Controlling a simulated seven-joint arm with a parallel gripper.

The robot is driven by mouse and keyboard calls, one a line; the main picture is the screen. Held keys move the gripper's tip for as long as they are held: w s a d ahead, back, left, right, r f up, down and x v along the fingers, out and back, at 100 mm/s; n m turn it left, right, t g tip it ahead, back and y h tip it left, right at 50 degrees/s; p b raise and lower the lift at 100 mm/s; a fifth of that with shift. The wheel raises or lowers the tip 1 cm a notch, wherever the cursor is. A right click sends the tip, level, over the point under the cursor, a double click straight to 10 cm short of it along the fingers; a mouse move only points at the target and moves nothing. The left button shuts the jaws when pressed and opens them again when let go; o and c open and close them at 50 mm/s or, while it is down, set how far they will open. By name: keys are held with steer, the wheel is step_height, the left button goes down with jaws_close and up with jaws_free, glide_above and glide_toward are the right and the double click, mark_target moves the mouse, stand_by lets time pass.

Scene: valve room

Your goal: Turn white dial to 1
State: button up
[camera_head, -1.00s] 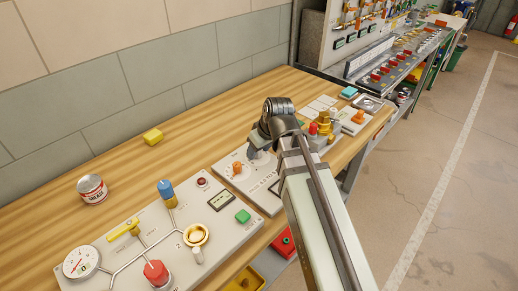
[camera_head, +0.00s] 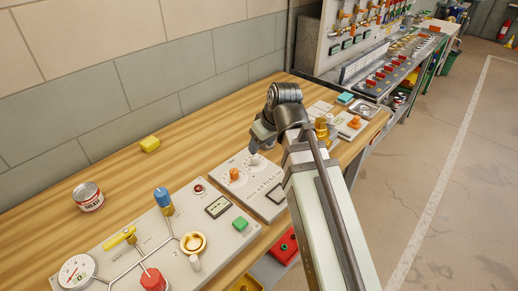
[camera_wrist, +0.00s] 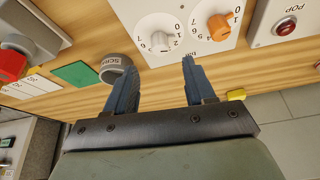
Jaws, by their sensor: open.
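The white dial (camera_wrist: 160,41) is a pale knob inside a ring of black numerals on a light panel (camera_wrist: 187,47). Its pointer direction is too small to read. An orange dial (camera_wrist: 219,27) with its own numerals is beside it. In the head view the white dial (camera_head: 255,160) shows just below my gripper (camera_head: 256,146), with the orange dial (camera_head: 234,175) to its left. In the wrist view my gripper (camera_wrist: 159,62) is open, with two blue-grey fingers apart. The white dial lies beyond the gap between the fingertips, and nothing is held.
A grey round cap (camera_wrist: 116,67) lies close to the left finger in the wrist view. A larger panel (camera_head: 145,231) with a gauge, levers and a red knob is left of the dials. A can (camera_head: 88,197) and a yellow block (camera_head: 150,144) stand on the wooden bench.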

steer(key=v, duration=0.6)
steer(key=shift+s, duration=0.1)
stand_by(0.3)
